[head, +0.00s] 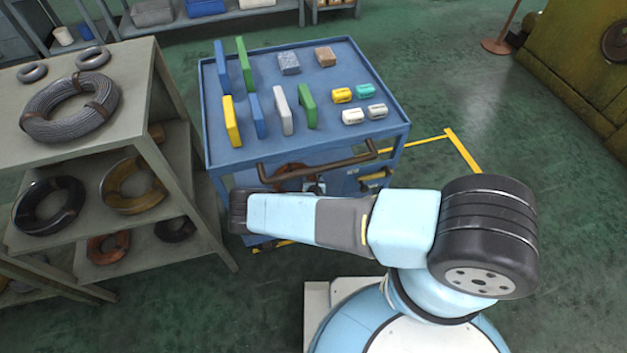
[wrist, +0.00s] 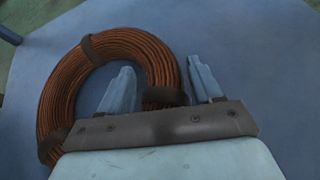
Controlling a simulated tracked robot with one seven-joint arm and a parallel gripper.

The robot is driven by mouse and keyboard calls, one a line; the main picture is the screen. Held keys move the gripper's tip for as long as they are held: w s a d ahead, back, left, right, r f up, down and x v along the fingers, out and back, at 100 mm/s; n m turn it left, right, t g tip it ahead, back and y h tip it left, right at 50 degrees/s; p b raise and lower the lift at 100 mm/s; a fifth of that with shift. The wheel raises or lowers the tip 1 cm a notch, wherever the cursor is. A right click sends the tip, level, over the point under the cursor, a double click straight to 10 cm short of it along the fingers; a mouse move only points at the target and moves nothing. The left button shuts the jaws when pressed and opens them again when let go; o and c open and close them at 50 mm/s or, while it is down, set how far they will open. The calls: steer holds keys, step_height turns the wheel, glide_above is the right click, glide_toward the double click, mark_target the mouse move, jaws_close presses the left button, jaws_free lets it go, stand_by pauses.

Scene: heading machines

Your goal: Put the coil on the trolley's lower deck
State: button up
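The coil of copper-brown wire (wrist: 62,95), bound with dark straps, lies on a flat blue surface in the wrist view. That surface looks like the trolley's lower deck (wrist: 255,65). In the head view a brown part of the coil (head: 290,171) shows beneath the blue trolley's top (head: 240,152), behind its handle. My gripper (wrist: 163,78) straddles the coil's right side, one finger inside the ring and one outside. Small gaps show between the fingers and the wire, so it looks open. In the head view my arm hides most of the lower deck and gripper.
The trolley's brown handle (head: 320,166) crosses close to my arm. Blocks and small parts stand on its top deck. A shelf rack (head: 150,60) with several other coils stands close at left. Green floor (head: 450,100) is clear at right.

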steer(key=shift+o, duration=0.2)
steer(key=shift+s, duration=0.1)
steer(key=v, duration=1.1)
steer(key=shift+s+r, duration=0.3)
steer(key=shift+s, duration=0.05)
